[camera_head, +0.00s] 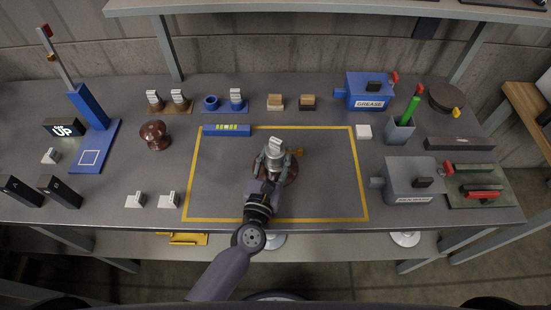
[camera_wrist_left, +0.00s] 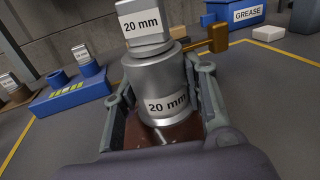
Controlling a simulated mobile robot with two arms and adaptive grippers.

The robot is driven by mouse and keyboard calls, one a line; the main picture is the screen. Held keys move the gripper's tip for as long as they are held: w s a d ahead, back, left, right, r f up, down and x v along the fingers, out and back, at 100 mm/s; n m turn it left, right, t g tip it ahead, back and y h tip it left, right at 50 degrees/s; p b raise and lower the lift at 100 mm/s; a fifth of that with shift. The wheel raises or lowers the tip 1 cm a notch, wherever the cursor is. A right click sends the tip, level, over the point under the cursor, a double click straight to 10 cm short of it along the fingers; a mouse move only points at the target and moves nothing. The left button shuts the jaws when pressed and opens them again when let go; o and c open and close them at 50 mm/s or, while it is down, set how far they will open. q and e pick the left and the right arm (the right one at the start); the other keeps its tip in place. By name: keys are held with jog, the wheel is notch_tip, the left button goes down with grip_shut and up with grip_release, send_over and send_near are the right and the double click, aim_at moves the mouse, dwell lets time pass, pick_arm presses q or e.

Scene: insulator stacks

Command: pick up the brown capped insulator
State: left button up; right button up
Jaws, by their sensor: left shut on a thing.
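The brown capped insulator has a grey metal cap (camera_wrist_left: 158,95) labelled "20 mm" over a brown glossy body (camera_wrist_left: 165,136). In the head view its brown edge (camera_head: 291,170) shows inside the yellow outline at the centre of the table. My left gripper (camera_head: 272,165) is shut on it, with fingers on both sides of the cap in the left wrist view (camera_wrist_left: 160,108). A smaller grey block labelled "20 mm" (camera_wrist_left: 144,22) sits on top of the cap. The insulator's underside is hidden, so I cannot tell whether it touches the table. My right gripper is not in view.
Another brown insulator (camera_head: 155,135) stands left of the yellow outline (camera_head: 187,190). A blue level-like bar (camera_head: 227,130) lies at the outline's back left. A brass-coloured piece (camera_wrist_left: 216,40) sticks out beside the cap. The blue grease box (camera_head: 369,91) stands back right. The outlined area is otherwise mostly clear.

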pick_arm(q)
notch_tip(320, 180, up, 20)
jog(key=p, duration=1.8)
jog(key=shift+r, duration=0.15)
jog(key=shift+f+b, duration=9.8)
jog(key=shift+b, duration=0.25)
jog(key=shift+f, duration=0.15)
jog(key=shift+f, duration=0.15)
